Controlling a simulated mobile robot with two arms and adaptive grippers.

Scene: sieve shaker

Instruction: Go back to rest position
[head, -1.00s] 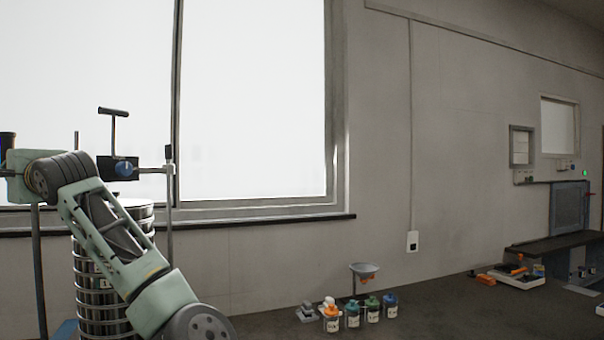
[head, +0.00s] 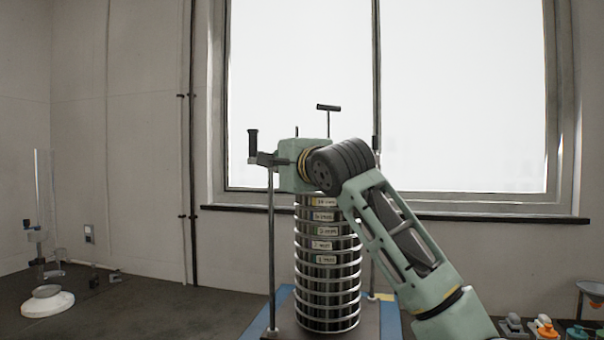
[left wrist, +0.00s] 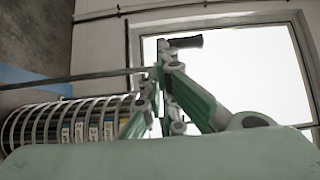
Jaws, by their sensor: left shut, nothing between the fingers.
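The sieve shaker stands ahead of me in the head view, with a tall stack of labelled metal sieves (head: 328,262) between upright rods. My left arm comes in from the lower right and reaches across the upper stack. My left gripper (head: 268,159) points left near the black clamp handle (head: 253,140) on the left rod. In the left wrist view its fingers (left wrist: 167,72) are shut and empty, close to that handle (left wrist: 183,41); I cannot tell whether they touch. The sieve stack also shows at the left there (left wrist: 75,124). My right gripper is not in view.
A T-shaped handle (head: 328,108) rises above the stack. A blue base (head: 257,318) lies under the shaker. A white round-based stand (head: 48,302) is at the left. Small bottles and a funnel (head: 592,288) are at the right. The counter between the stand and shaker looks mostly clear.

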